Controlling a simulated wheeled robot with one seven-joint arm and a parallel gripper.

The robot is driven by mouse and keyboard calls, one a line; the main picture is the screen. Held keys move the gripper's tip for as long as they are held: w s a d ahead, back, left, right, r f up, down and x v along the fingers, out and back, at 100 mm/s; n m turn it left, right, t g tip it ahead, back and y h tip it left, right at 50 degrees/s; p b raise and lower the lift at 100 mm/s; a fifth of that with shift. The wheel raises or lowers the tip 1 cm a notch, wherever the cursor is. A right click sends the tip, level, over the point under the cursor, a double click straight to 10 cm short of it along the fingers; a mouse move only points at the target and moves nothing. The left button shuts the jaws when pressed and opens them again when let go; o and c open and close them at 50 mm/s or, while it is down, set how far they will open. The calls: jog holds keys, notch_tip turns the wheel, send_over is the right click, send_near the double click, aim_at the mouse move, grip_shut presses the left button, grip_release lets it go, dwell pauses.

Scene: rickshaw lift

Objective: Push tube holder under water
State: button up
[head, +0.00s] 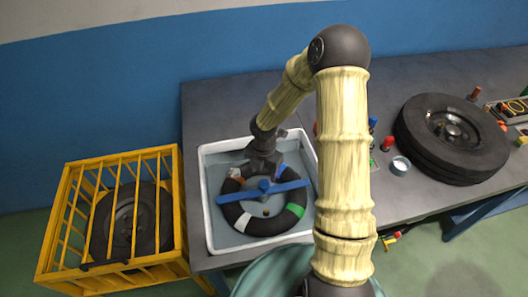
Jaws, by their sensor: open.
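A white basin (210,222) with grey water is set in the workbench. In it lies a black inner tube (235,213) with white, green and blue patches. A blue tube holder (240,195) lies as a bar across the middle of the tube. My gripper (262,178) reaches down over the basin, just at the back of the holder's middle. It is open, with nothing seen between its fingers. I cannot tell whether it touches the holder. The tube's back part is partly hidden by my gripper, and its depth in the water is hard to tell.
A yellow cage (62,225) holding a wheel stands left of the bench. A large black tire (455,160) lies on the bench (415,68) at the right. Near it are a white cup (400,166), a red bottle (387,144) and a tool box (512,108). The bench's back middle is clear.

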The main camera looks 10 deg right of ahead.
notch_tip(320, 180, up, 10)
jog(key=shift+f+p, duration=0.15)
jog(key=shift+p, duration=0.2)
jog(key=shift+s, duration=0.1)
jog(key=s+d+r+m+t, duration=0.1)
jog(key=s+r+m, duration=0.3)
jog(key=m, duration=0.9)
jog(key=s+d+r+m+t, duration=0.1)
jog(key=s+r+m, duration=0.3)
jog(key=s+m, duration=0.5)
jog(key=m, duration=0.5)
jog(key=shift+s+d+r+t, duration=0.15)
jog(key=shift+s+r+t, duration=0.15)
jog(key=shift+s+r, duration=0.05)
